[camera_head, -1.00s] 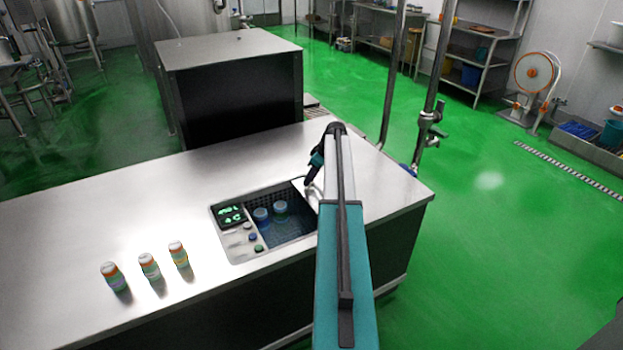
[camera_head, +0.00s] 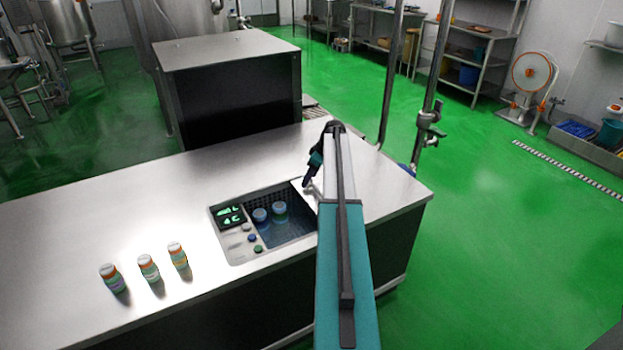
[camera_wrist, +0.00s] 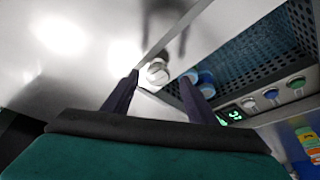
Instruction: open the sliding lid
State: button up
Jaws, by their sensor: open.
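The bath (camera_head: 262,222) is set into the steel counter, and its well stands largely open in the head view. A pale strip of the sliding lid (camera_head: 310,195) shows at the well's right end; my arm hides the rest. In the wrist view a round white knob (camera_wrist: 157,72) sits on a bright metal strip beside the well. My gripper (camera_wrist: 160,78) is open, with the knob just beyond and between its fingertips; I cannot tell whether they touch it. It also shows in the head view (camera_head: 306,184) at the well's right back corner.
Three orange-capped bottles (camera_head: 149,267) stand on the counter (camera_head: 60,240) at front left. The counter behind the well is clear.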

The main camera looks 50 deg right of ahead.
jog(key=b+v, duration=0.1)
jog(key=v, duration=1.2)
jog(key=shift+s+b, duration=0.2)
jog(key=shift+b, duration=0.15)
